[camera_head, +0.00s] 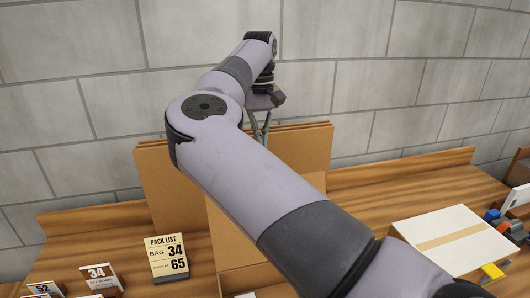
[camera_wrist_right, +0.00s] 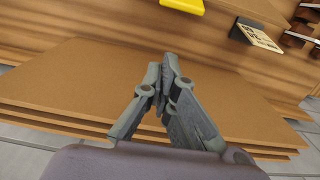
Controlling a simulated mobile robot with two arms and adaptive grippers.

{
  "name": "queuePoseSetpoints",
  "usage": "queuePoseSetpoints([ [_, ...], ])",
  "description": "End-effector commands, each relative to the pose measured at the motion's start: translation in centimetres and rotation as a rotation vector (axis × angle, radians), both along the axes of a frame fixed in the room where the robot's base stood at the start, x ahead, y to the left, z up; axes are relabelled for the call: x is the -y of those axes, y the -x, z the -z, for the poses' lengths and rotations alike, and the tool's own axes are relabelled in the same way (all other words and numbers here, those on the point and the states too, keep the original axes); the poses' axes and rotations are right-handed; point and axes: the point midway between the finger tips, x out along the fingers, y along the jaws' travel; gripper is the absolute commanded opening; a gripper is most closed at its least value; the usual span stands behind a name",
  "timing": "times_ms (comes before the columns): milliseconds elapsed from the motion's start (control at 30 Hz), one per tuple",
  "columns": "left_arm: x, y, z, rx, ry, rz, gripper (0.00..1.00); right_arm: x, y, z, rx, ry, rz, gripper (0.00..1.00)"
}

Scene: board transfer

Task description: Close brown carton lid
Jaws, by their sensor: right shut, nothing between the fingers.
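The brown carton (camera_head: 240,282) stands open at the middle of the counter, largely hidden behind my right arm. My right gripper (camera_head: 261,140) is at the top of the back panels, fingers pointing down. In the wrist view my right gripper (camera_wrist_right: 163,75) is shut and empty over the layered brown panels (camera_wrist_right: 60,90). Whether the fingers touch a panel cannot be told. My left gripper is not in view.
A pack list card (camera_head: 166,256) stands left of the carton, with small number cards (camera_head: 101,275) farther left. A white box with a tan tape strip (camera_head: 455,238) sits at the right, beside small coloured items (camera_head: 493,271). The grey block wall (camera_head: 90,110) is close behind the counter.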

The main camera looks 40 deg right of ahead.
Motion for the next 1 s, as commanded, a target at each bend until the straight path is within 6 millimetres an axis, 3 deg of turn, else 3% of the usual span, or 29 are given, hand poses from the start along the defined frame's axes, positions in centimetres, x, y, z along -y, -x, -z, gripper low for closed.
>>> queuePoseSetpoints([
  [167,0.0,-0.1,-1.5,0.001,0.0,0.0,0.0,-0.2,0.2,3.8,-0.004,-0.002,0.001,0.0],
  [500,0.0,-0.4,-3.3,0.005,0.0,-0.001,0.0,-1.7,3.0,2.5,0.0,0.001,0.0,0.0],
  [1000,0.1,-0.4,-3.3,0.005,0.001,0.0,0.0,-1.8,3.4,2.5,0.002,0.001,-0.001,0.0],
])
